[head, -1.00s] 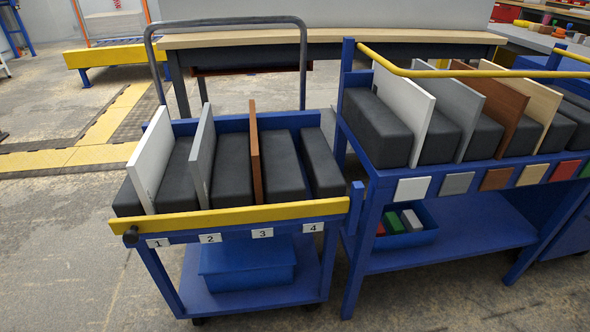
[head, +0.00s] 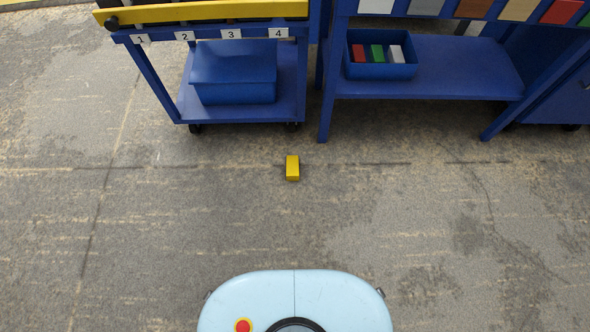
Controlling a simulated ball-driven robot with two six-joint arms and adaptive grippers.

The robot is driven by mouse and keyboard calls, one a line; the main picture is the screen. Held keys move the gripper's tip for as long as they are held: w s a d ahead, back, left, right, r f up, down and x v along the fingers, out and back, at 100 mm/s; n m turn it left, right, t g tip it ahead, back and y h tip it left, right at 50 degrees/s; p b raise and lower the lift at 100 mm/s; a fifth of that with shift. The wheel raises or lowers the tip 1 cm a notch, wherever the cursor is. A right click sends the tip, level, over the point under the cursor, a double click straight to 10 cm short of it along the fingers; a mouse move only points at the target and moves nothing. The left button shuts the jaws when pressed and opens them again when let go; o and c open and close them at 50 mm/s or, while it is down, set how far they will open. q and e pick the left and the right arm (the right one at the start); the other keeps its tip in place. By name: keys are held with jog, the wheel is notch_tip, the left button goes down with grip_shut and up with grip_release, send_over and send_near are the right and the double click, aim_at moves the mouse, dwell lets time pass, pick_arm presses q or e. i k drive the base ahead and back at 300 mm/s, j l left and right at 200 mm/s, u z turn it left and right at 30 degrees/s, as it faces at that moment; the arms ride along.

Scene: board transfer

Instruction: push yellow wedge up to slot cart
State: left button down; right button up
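The yellow wedge (head: 292,168) lies on the floor in the middle of the head view, in front of the gap between the slot cart and the blue rack. From above it looks like a small block. The slot cart (head: 247,112) is at the upper left, with a yellow front bar (head: 210,12) and slot labels 1 to 4. The wedge is apart from the cart, a short way in front of its right wheel (head: 292,126). The boards on the cart are out of the picture. Neither of my grippers shows.
The blue rack (head: 430,75) stands right of the cart, with coloured plates on its front edge. A blue bin (head: 382,71) on its lower shelf holds red, green and white blocks. A blue box (head: 235,75) sits on the cart's lower shelf. The concrete floor (head: 150,230) around the wedge is clear.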

aim_at(293, 171)
jog(key=i+j+z, duration=0.1)
jog(key=z, duration=0.25)
jog(key=i+j+z, duration=0.1)
jog(key=z, duration=0.3)
jog(key=j+z, duration=0.35)
jog(key=i+l, duration=0.05)
jog(key=l, duration=0.05)
